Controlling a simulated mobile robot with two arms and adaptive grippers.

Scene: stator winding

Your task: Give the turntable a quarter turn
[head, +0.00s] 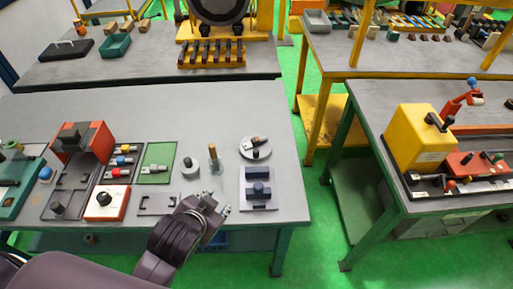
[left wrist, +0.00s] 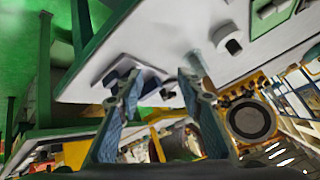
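A round pale disc (head: 246,154) with a dark and metallic part on top, which looks like the turntable, sits near the right end of the grey table (head: 250,105). My left gripper (head: 229,198) is to the lower left of the disc, apart from it. In the left wrist view, the left gripper's two fingers (left wrist: 160,88) stand apart with nothing held. I cannot make out the disc for certain in that view. My right gripper is in neither view.
A plate with a dark block fixture (head: 259,190) lies just right of my left gripper. A grey cylinder (head: 190,168) and an upright brown-topped post (head: 213,155) stand behind it. A red machine (head: 88,143) and trays fill the left. The table's back is clear.

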